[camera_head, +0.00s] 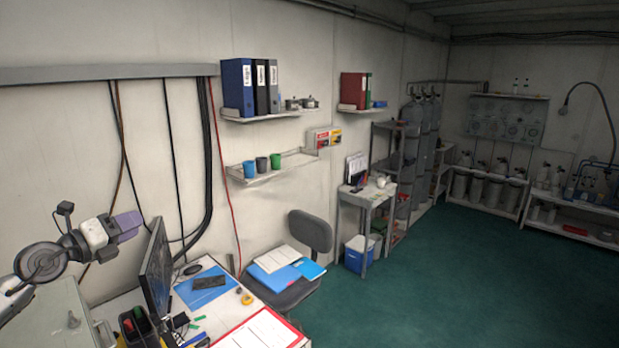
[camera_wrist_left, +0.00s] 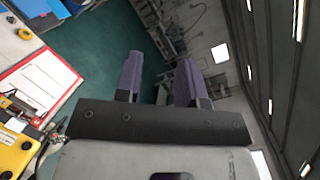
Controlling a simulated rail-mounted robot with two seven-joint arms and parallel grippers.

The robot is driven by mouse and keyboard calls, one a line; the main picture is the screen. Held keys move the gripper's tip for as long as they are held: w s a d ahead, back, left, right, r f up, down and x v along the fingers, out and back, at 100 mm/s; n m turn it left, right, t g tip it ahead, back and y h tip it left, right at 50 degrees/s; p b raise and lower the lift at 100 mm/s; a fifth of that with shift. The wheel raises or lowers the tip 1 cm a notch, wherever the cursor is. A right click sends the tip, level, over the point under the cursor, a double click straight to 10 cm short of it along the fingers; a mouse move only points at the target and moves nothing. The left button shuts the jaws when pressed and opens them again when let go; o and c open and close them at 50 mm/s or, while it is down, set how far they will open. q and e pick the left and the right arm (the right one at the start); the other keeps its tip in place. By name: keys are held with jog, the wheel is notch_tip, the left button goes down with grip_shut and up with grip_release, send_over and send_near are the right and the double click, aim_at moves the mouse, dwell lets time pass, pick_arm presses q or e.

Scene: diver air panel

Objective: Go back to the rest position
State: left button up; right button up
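My left gripper (camera_head: 128,222) is at the left of the head view, raised in front of the wall and above the left end of the desk. Its purple fingers also show in the left wrist view (camera_wrist_left: 159,80), spread apart with nothing between them. My left arm comes in from the lower left edge. My right gripper is in neither view.
A dark monitor (camera_head: 157,270) stands on the desk (camera_head: 228,312) just right of my left gripper. A grey chair (camera_head: 310,232) holds papers and blue folders. Wall shelves hold binders (camera_head: 250,87) and cups. The green floor (camera_head: 460,285) at right is clear.

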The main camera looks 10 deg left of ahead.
pick_arm(q)
jog(key=s+d+r+n+t+y, duration=0.25)
jog(key=r+n+t+y, duration=0.25)
jog(key=r+n, duration=0.25)
jog(key=s+d+r+n+t+y, duration=0.1)
jog(key=s+r+n+t+y, duration=0.4)
jog(key=r, duration=0.3)
jog(key=s+d+f+n+g+h+p, duration=0.1)
jog(key=s+d+f+n+g, duration=0.35)
jog(key=f, duration=0.55)
jog(key=s+d+f+n+g+p, duration=0.2)
jog(key=d+f+n+g, duration=0.25)
jog(key=d+f, duration=0.4)
jog(key=s+d+f+n+g+h+p, duration=0.1)
jog(key=s+d+f+n+g, duration=0.3)
jog(key=f, duration=0.8)
jog(key=s+d+f+n+g+h+p, duration=0.1)
jog(key=s+f+g, duration=0.4)
jog(key=s+f, duration=0.5)
jog(key=s+d+f+n+g+h+p, duration=0.1)
jog(key=s+d+f+g+p, duration=0.2)
jog(key=s+f, duration=0.8)
jog(key=s+d+g, duration=0.2)
jog(key=s+d, duration=0.1)
jog(key=s, duration=0.1)
jog(key=shift+s+n, duration=0.25)
jog(key=shift+n, duration=0.1)
